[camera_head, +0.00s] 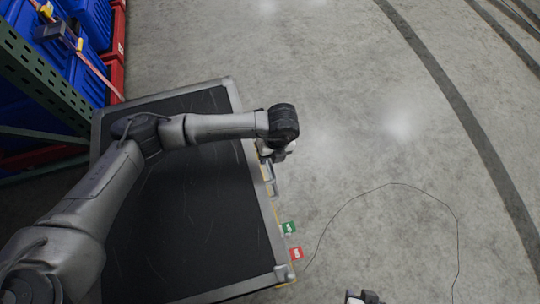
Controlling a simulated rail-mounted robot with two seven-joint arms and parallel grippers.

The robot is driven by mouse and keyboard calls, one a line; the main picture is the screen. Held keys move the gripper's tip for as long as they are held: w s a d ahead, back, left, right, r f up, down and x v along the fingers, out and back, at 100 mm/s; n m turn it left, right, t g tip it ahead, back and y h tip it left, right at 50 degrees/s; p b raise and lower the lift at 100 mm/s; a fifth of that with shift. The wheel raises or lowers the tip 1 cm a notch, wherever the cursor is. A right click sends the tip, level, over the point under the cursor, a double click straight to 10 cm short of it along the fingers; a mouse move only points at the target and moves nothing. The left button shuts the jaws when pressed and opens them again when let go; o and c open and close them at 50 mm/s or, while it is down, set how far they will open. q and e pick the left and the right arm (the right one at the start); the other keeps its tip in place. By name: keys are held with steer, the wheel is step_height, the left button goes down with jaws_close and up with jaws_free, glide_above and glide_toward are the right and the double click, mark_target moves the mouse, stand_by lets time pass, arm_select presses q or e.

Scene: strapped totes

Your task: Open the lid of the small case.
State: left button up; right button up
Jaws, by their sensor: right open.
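The case (195,235) has a flat black top with scratches and a pale metal edge. Its lid looks shut. My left arm reaches across the top, and my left gripper (268,158) is at the case's right edge, beside metal fittings on that side. Its fingers are mostly hidden below the wrist, so I cannot tell whether they are open or touch a fitting. My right gripper (362,298) only just shows at the bottom edge of the view, apart from the case; it is open. A green tag (289,228) and a red tag (296,253) stick out from the case's right edge.
Blue totes (93,22) and red totes (117,45), with an orange strap, stand on a green rack (40,70) at the upper left, close to the case. A thin dark cable (393,184) loops over the grey floor at right. The floor there is otherwise clear.

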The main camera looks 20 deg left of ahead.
arm_select(q)
steer(key=shift+f, duration=0.1)
jaws_close()
stand_by(0.4)
